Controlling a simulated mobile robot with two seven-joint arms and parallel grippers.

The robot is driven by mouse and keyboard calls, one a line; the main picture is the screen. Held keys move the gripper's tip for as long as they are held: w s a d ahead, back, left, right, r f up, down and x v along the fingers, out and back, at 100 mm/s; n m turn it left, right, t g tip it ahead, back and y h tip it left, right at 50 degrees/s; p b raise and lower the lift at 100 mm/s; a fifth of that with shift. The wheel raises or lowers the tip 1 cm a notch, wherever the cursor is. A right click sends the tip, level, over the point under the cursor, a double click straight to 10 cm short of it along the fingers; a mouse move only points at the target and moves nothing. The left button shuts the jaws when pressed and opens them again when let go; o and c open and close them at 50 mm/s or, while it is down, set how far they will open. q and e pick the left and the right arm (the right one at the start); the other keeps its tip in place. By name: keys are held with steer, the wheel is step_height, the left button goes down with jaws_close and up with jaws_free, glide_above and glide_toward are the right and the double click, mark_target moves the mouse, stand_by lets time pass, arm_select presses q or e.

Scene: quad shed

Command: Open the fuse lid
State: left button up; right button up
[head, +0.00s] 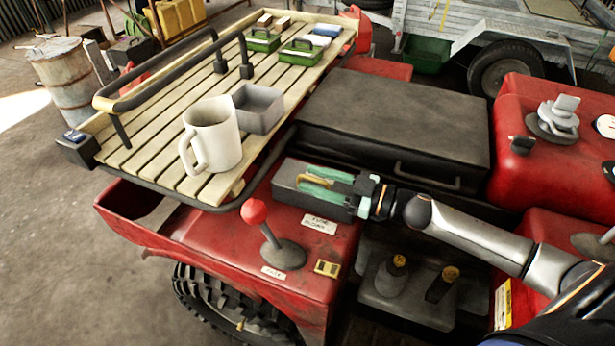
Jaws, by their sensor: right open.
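A dark grey box (288,174), which looks like the fuse box with its lid down, sits on the red body of the quad in the middle of the view. A small brass-coloured handle (313,181) shows on its top. My right gripper (310,182) reaches in from the right, low over the box. Its two teal fingers are apart, one on either side of the brass handle. I cannot tell whether they touch it. The gripper body hides the right end of the box. My left gripper is not in view.
A red-knobbed lever (254,213) stands just left of the box. A slatted rack (150,161) behind carries a white mug (212,135), a grey tray (258,109) and green boxes. A dark seat (398,112) lies behind my arm.

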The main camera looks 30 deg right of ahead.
steer(key=shift+x, duration=1)
jaws_close()
stand_by(0.9)
